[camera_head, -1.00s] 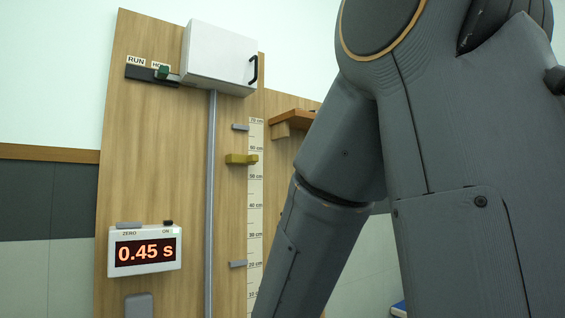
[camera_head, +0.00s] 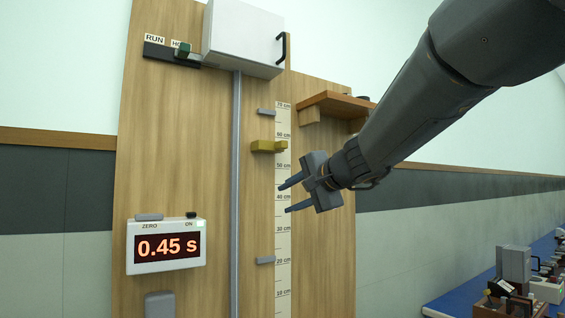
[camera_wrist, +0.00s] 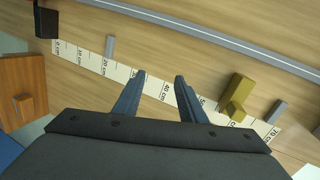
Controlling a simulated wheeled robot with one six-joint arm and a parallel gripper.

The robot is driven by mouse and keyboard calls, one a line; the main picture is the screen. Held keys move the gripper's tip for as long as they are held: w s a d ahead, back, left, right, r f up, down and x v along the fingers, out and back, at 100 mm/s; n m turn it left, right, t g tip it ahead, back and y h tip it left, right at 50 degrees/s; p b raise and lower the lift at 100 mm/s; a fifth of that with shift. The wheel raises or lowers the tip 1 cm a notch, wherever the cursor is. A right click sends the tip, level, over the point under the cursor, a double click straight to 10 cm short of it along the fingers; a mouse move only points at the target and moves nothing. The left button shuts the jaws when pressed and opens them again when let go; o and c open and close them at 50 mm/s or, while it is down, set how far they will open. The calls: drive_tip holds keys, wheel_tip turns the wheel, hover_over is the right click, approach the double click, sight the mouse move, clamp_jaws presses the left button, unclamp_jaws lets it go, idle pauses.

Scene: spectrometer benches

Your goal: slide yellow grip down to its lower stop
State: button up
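The yellow grip (camera_head: 268,146) sits on the wooden board beside the scale, between the 50 and 60 cm marks. A grey upper stop (camera_head: 266,112) is above it, and a grey lower stop (camera_head: 265,260) is near the 20 cm mark. My gripper (camera_head: 288,197) is open and empty, in front of the scale around 40 cm, below and right of the yellow grip. In the wrist view my gripper (camera_wrist: 160,82) has its fingers apart over the scale, with the yellow grip (camera_wrist: 236,96) to their right, clear of them. The lower stop (camera_wrist: 110,47) is to their left.
A grey vertical rail (camera_head: 236,190) runs left of the scale (camera_head: 283,225). A white box (camera_head: 243,38) is at the top, a timer (camera_head: 166,246) reading 0.45 s at lower left. A wooden shelf (camera_head: 340,104) juts out right of the scale. A blue bench with instruments is at far right.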

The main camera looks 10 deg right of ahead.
sight(285, 144)
drive_tip(key=r+t, duration=0.1)
drive_tip(key=r, duration=0.3)
drive_tip(key=d+r+m+t, duration=0.1)
drive_tip(key=r, duration=0.4)
drive_tip(key=r+m+t, duration=0.1)
drive_tip(key=r, duration=0.4)
drive_tip(key=shift+w+d+r+t+y, duration=0.25)
drive_tip(key=shift+w+d+t+y, duration=0.05)
drive_tip(key=shift+d, duration=0.1)
drive_tip(key=p+x, duration=0.2)
drive_tip(key=x, duration=0.5)
drive_tip(key=shift+f+p, duration=0.15)
drive_tip(key=shift+p, duration=0.2)
clamp_jaws()
